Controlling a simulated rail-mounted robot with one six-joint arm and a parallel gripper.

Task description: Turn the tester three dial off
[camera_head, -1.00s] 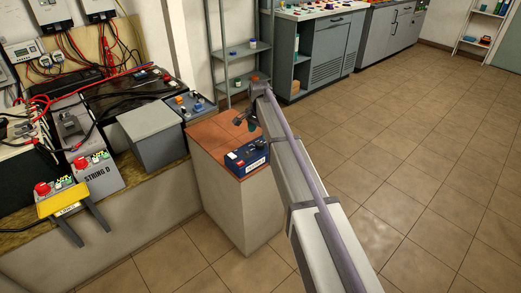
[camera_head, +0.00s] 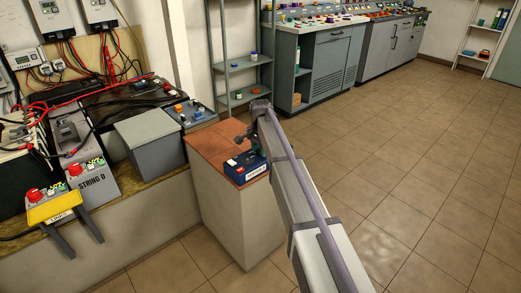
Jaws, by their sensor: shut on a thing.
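A blue tester box (camera_head: 246,170) with a pale label on its front sits on the reddish top of a pedestal. The label is too small to read surely. A red and a white detail show on its left top. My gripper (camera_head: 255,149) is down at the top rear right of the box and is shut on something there. This is most likely the tester's dial, which is hidden by the gripper and my arm.
The pedestal (camera_head: 235,215) stands beside a bench with a grey box (camera_head: 150,140), a small device with knobs (camera_head: 188,113), battery gear and cables. A metal shelf (camera_head: 245,65) stands behind. The floor at right is clear.

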